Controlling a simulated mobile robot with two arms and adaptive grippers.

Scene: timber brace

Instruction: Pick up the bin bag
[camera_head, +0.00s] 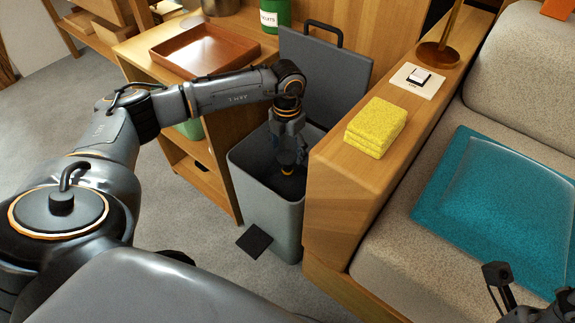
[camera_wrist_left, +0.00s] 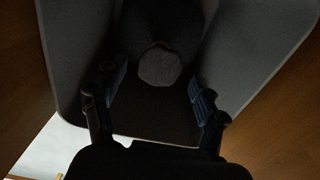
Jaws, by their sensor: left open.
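The grey bin (camera_head: 268,215) stands between the wooden shelf unit and the sofa arm, with its lid (camera_head: 335,78) raised. My left gripper (camera_head: 288,168) points down into the bin's mouth. In the left wrist view, its fingers (camera_wrist_left: 158,103) are apart, with nothing between the tips. There the dark bin bag (camera_wrist_left: 165,25) sits inside the bin, with a paler grey rounded top (camera_wrist_left: 160,66) just beyond the fingers. The bag's lower part is hidden in shadow. My right gripper (camera_head: 525,290) shows only partly at the lower right corner, over the sofa.
A brown tray (camera_head: 205,50) and a green container (camera_head: 275,14) are on the shelf unit. Yellow sponges (camera_head: 376,127) and a white switch plate (camera_head: 417,80) lie on the sofa's wooden arm. A teal cushion (camera_head: 500,200) lies on the seat. The bin's walls closely surround my left gripper.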

